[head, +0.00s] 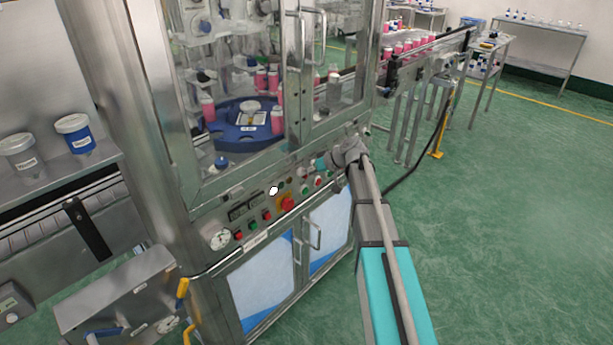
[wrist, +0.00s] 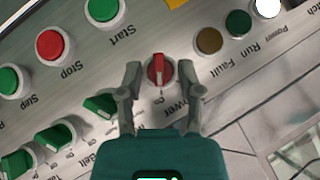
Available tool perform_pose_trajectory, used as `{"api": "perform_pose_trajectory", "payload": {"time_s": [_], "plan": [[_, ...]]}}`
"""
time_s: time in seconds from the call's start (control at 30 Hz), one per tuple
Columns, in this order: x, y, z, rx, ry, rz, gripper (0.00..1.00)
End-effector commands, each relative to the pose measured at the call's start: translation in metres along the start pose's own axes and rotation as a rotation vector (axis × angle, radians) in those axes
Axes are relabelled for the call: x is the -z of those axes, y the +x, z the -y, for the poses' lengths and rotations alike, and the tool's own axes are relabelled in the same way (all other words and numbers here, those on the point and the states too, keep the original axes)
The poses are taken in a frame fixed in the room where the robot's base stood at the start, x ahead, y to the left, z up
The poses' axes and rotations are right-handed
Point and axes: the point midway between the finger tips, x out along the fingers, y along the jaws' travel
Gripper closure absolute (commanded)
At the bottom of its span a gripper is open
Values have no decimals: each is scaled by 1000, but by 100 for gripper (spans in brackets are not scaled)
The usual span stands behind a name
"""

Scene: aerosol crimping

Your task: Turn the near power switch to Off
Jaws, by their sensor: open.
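The red rotary power switch (wrist: 160,70) is in the middle of the wrist view, on the grey control panel, with its ridge about upright. The labels read upside down there, with "On" just below the knob and "Power" beside it. My gripper (wrist: 162,76) is open, with one finger on each side of the knob and a small gap visible to each side. Whether the fingers touch the panel cannot be told. In the head view my gripper (head: 312,168) is at the cabinet's front panel and largely covers the switch.
Green selector switches (wrist: 100,104), a green start button (wrist: 103,10) and a red stop button (wrist: 52,45) lie close by. A white lamp (head: 273,190) and a red emergency stop (head: 286,203) are left along the panel. Glass doors (head: 330,70) stand above it.

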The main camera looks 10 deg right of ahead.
Motion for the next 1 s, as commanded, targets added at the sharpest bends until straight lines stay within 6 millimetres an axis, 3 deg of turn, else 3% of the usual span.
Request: {"api": "perform_pose_trajectory", "payload": {"time_s": [0.23,0.5,1.0], "plan": [[0,0,0,0,0,0,53],[0,0,1,1,0,1,100],[0,1,3,-15,-19,2,100]]}}
